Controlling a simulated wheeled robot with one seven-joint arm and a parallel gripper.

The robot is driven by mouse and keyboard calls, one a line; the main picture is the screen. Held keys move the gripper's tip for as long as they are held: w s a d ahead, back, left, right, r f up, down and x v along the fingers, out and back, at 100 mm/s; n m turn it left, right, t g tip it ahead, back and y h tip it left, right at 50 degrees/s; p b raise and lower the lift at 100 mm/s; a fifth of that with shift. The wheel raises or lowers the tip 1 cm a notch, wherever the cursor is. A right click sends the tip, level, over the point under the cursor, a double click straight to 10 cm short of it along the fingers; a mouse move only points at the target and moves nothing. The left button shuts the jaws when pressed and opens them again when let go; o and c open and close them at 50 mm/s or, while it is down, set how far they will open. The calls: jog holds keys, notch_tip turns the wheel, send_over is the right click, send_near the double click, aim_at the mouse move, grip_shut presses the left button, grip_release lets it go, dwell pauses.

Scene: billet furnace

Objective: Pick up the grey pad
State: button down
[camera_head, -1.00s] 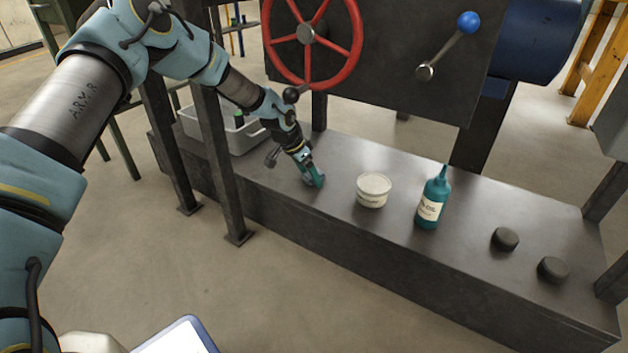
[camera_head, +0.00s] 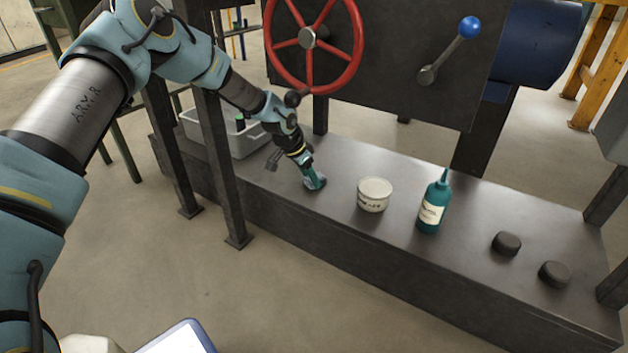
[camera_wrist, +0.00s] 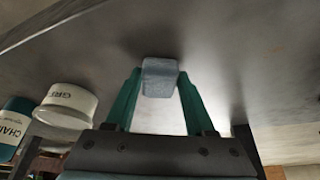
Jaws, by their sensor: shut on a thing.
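The grey pad (camera_wrist: 160,76) is a small blue-grey block with rounded edges, seen in the wrist view between the green fingertips. My gripper (camera_wrist: 158,88) is shut on it, one finger on each side. In the head view my gripper (camera_head: 315,181) is low over the dark bench, to the left of the white tub. The pad (camera_head: 318,185) is mostly hidden there by the fingers. I cannot tell whether it touches the bench top.
On the dark bench (camera_head: 420,262), a white tub (camera_head: 374,195), a teal bottle (camera_head: 432,207) and two dark round knobs (camera_head: 506,243) stand right of my gripper. A grey bin (camera_head: 245,142) is behind left. A red wheel (camera_head: 314,40) and blue-tipped lever (camera_head: 449,50) are above.

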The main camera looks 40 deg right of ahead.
jog(key=shift+r+p, duration=0.3)
jog(key=shift+r, duration=0.15)
notch_tip(320, 180, up, 3)
jog(key=shift+r+p, duration=0.15)
jog(key=shift+p, duration=0.85)
jog(key=w+a+p, duration=0.2)
jog(key=a+p, duration=0.3)
jog(key=a, duration=1.3)
jog(key=shift+f, duration=0.4)
